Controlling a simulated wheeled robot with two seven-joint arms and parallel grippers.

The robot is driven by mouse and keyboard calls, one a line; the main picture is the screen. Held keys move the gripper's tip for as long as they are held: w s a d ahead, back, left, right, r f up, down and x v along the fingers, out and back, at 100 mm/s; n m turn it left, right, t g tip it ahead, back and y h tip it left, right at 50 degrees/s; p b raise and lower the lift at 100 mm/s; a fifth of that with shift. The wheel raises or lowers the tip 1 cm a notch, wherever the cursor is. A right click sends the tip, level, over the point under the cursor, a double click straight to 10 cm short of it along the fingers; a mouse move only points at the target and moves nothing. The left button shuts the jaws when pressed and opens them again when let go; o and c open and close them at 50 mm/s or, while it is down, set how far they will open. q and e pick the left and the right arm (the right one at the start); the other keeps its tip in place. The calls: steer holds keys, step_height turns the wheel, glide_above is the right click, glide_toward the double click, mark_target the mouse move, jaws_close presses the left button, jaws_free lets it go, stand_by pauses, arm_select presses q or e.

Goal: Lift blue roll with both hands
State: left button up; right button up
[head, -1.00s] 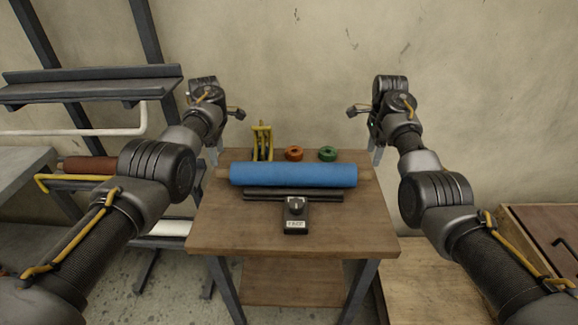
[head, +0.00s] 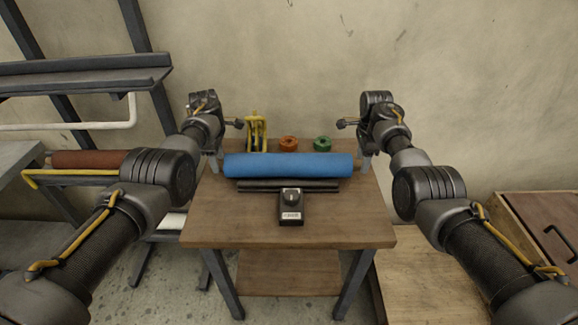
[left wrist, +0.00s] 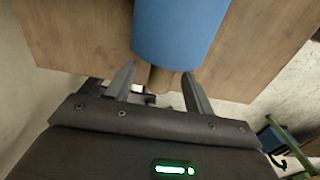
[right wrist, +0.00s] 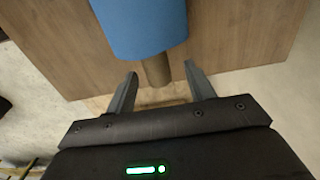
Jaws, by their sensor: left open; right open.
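The blue roll (head: 288,166) lies across the wooden table, with a brown core sticking out at each end. My left gripper (head: 215,160) is at the roll's left end. In the left wrist view its open fingers (left wrist: 158,88) stand on either side of the core end (left wrist: 160,78), just beyond the blue sheet (left wrist: 178,30). My right gripper (head: 364,162) is at the right end. In the right wrist view its open fingers (right wrist: 158,84) stand on either side of the core end (right wrist: 156,70), beside the blue sheet (right wrist: 140,22). Neither gripper is closed on the core.
A black bar (head: 260,186) and a dark device with a label (head: 291,207) lie in front of the roll. The table's front (head: 240,229) is clear.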

arm_select(q)
steer(key=shift+s+a+f, duration=0.1)
steer(key=shift+s+f, duration=0.05)
steer(key=shift+f, duration=0.3)
steer(key=shift+s+a+f, duration=0.1)
steer(key=shift+s+f, duration=0.05)
steer(key=shift+f, duration=0.25)
arm_select(e)
steer(key=shift+s+a+f, duration=0.15)
steer(key=shift+s+f, duration=0.05)
steer(key=shift+f, duration=0.55)
arm_select(q)
steer(key=shift+f, duration=0.3)
arm_select(e)
steer(key=shift+f, duration=0.3)
arm_select(q)
steer(key=shift+w+f, duration=0.15)
steer(key=shift+f, duration=0.15)
arm_select(e)
steer(key=shift+w+f, duration=0.15)
steer(key=shift+f, duration=0.2)
arm_select(q)
steer(key=shift+d, duration=0.1)
steer(key=shift+r, duration=0.1)
steer(key=shift+c, duration=0.3)
arm_select(e)
steer(key=shift+r, duration=0.1)
steer(key=shift+c, duration=0.2)
